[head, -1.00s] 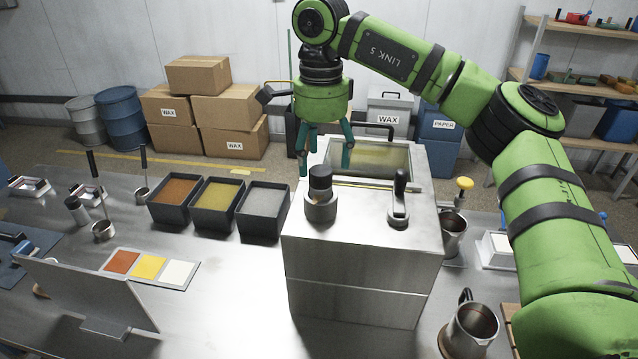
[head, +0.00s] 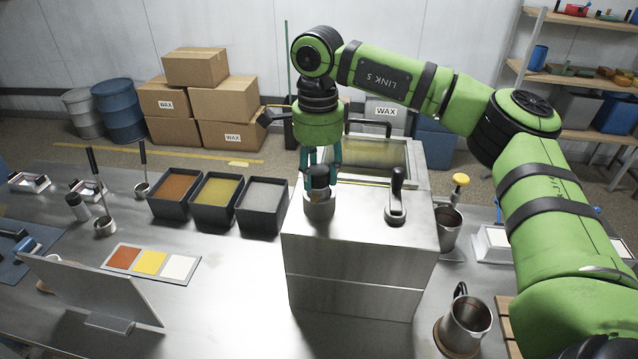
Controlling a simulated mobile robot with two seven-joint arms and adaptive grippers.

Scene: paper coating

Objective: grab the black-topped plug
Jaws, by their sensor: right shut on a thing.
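The black-topped plug (head: 319,177) stands upright in a round metal collar (head: 319,205) on the front left of the steel wax tank's top (head: 362,234). My right gripper (head: 321,172) points straight down over it, with its teal fingers on either side of the black top. It is shut on the plug. The plug's lower part is hidden inside the collar. My left gripper does not show.
A black-handled lever (head: 397,193) stands on the tank top to the right. The open wax bath (head: 372,155) lies behind. Black trays of orange (head: 175,187), yellow and grey material stand left. Metal pitchers (head: 466,322) stand right.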

